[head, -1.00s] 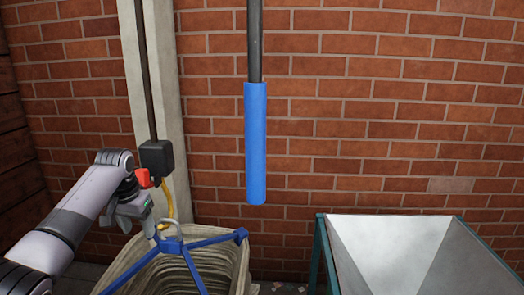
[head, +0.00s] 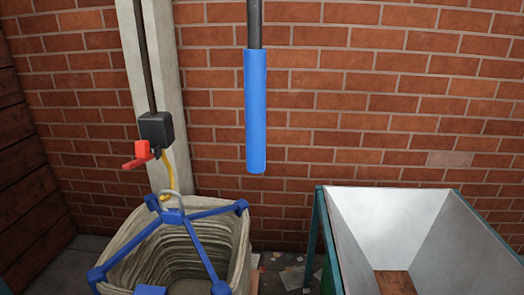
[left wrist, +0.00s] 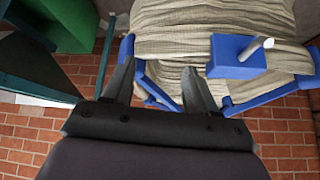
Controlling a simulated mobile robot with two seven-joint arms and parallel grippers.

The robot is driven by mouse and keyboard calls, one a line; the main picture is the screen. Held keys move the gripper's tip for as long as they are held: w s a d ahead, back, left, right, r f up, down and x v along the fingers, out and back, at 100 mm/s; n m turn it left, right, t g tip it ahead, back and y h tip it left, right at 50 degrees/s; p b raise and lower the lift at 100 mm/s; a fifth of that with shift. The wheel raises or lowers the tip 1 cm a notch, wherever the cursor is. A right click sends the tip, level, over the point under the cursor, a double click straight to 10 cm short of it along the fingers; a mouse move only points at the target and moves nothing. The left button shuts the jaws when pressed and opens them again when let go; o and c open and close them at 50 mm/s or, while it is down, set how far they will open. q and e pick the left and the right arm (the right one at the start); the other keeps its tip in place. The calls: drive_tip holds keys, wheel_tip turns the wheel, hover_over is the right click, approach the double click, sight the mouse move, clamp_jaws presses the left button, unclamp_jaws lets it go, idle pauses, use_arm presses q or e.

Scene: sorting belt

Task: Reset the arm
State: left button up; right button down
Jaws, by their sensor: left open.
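My left gripper (left wrist: 157,78) shows in the left wrist view. Its two dark fingers are apart with nothing between them. The bag (left wrist: 180,40) and its blue frame (left wrist: 236,57) lie beyond the fingertips. In the head view neither arm shows. A black box (head: 156,130) hangs on a dark rod at the left, with a red lever (head: 140,157) pointing left below it. My right gripper is in no view.
The beige bag (head: 240,225) with its blue frame (head: 172,216) stands below the box on a yellow line and hook. A metal hopper (head: 345,235) on a green stand is at the right. A blue padded pole (head: 256,110) hangs between them before a brick wall.

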use_arm(q)
drive_tip(key=s+d+r+t, duration=0.1)
drive_tip(key=s+r+t, duration=0.1)
drive_tip(key=s, duration=1.8)
drive_tip(key=shift+d+n+t+h, duration=0.15)
drive_tip(key=shift+n+t+h, duration=0.25)
drive_tip(key=shift+t, duration=0.4)
